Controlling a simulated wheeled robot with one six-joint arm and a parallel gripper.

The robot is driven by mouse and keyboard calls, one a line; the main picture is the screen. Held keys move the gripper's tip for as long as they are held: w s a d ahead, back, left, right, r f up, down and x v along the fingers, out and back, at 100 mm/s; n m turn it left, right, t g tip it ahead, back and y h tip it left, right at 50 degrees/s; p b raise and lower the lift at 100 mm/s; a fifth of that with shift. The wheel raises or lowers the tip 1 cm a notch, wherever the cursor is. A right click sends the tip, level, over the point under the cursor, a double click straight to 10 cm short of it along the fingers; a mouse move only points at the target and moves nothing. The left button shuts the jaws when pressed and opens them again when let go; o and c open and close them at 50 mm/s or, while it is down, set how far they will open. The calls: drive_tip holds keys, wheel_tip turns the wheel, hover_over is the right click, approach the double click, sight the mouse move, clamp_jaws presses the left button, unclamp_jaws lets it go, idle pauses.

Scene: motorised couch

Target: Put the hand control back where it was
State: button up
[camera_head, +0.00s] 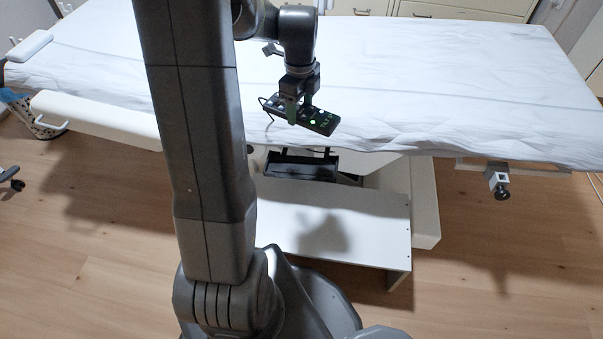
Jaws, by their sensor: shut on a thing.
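The hand control (318,120) is a dark, flat bar with small buttons and a green light. A thin dark hook or cable stands out at its left end. My gripper (297,106) points down and is shut on the hand control, nearer its left end. In the picture the hand control lies over the front edge of the white-sheeted couch (430,75). Its exact height above the sheet is hard to tell. A black tray-like holder (301,166) sits under the couch edge, just below the hand control in the picture.
A white step or base cover (335,225) stands below the couch edge. A metal clamp with a dark knob (497,180) hangs from the side rail at right. A white padded armrest (95,118) is at left. Wooden floor is clear at lower right.

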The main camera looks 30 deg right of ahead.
drive_tip(key=shift+s+d+f, duration=0.1)
drive_tip(key=shift+s+f, duration=0.05)
drive_tip(key=shift+f, duration=0.35)
wheel_tip(320, 180, down, 17)
drive_tip(key=b, duration=0.5)
drive_tip(key=shift+f+b, duration=0.15)
drive_tip(key=shift+b, duration=0.15)
drive_tip(key=shift+f, duration=0.15)
drive_tip(key=o, duration=1.1)
wheel_tip(320, 180, up, 12)
drive_tip(key=p, duration=0.4)
drive_tip(key=shift+r, duration=0.25)
